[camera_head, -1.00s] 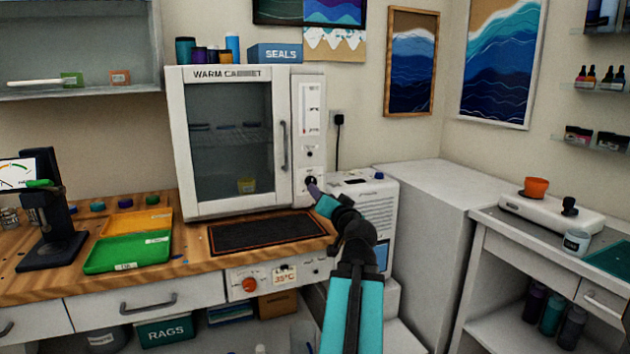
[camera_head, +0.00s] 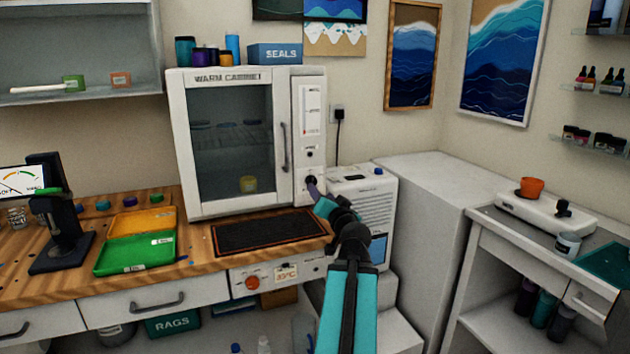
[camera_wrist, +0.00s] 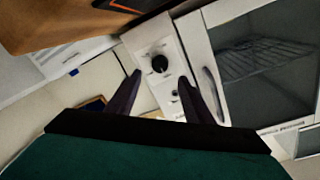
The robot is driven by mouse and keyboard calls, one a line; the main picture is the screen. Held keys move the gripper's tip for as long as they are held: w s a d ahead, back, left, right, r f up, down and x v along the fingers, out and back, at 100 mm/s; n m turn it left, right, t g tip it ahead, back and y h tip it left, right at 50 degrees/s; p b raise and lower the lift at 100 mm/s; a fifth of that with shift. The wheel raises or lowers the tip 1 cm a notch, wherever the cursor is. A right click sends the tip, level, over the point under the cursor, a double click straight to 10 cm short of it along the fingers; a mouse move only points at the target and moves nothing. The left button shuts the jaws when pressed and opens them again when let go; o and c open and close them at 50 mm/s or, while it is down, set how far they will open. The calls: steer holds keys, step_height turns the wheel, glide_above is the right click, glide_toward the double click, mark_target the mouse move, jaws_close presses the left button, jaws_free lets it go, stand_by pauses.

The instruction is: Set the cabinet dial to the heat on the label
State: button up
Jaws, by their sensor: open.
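The white warm cabinet (camera_head: 183,140) stands on the wooden bench with its glass door shut. Its black dial (camera_head: 311,181) is low on the right-hand control panel (camera_head: 310,100). In the wrist view the dial (camera_wrist: 160,63) is a round black knob with marks around it, too small to read. My gripper (camera_head: 315,188) is at the lower panel, close to the dial and partly covering it. In the wrist view my gripper (camera_wrist: 163,85) is open, its dark fingers apart with the dial beyond and between their tips. I cannot tell whether they touch it.
A red knob (camera_head: 253,283) and a small label (camera_head: 286,273) are on the bench front; its text is blurred now. A dark mat (camera_head: 270,234) lies before the cabinet. A white appliance (camera_head: 366,205) stands right of the cabinet, close to my arm.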

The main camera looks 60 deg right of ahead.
mark_target(313, 182)
steer(key=shift+p+x, duration=1.3)
steer(key=shift+p, duration=1.95)
steer(key=shift+p+x, duration=0.4)
steer(key=shift+x, duration=2.35)
steer(key=c, duration=1)
